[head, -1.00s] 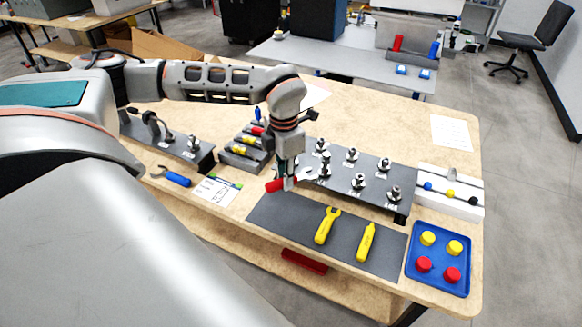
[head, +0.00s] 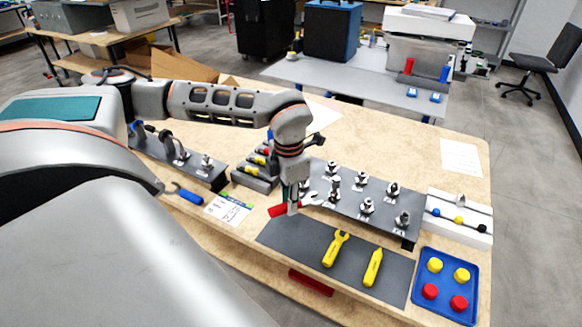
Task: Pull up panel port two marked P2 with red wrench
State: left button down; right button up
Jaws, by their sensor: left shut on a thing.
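My left gripper (head: 292,205) is shut on the red wrench, pointing down over the table. The wrench's red handle (head: 277,211) sticks out to the left, and its silver open jaw (head: 313,199) points right. The jaw is close to the left end of the dark port panel (head: 372,200), near a port fitting (head: 334,186). I cannot tell whether they touch. Several metal fittings stand upright on the panel. Their white labels are too small to read, so I cannot tell which is P2. My right gripper is not in view.
Two yellow tools (head: 336,249) lie on a dark mat (head: 290,238) in front. A blue tray (head: 446,258) with red and yellow caps is at the right front. A white block (head: 458,208) stands right of the panel. A blue-handled wrench (head: 186,194) lies at left.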

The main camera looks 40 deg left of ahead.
pick_arm(q)
notch_tip(320, 180, up, 5)
jog(key=shift+p, duration=1.2)
jog(key=shift+r, duration=0.85)
jog(key=shift+d, duration=0.1)
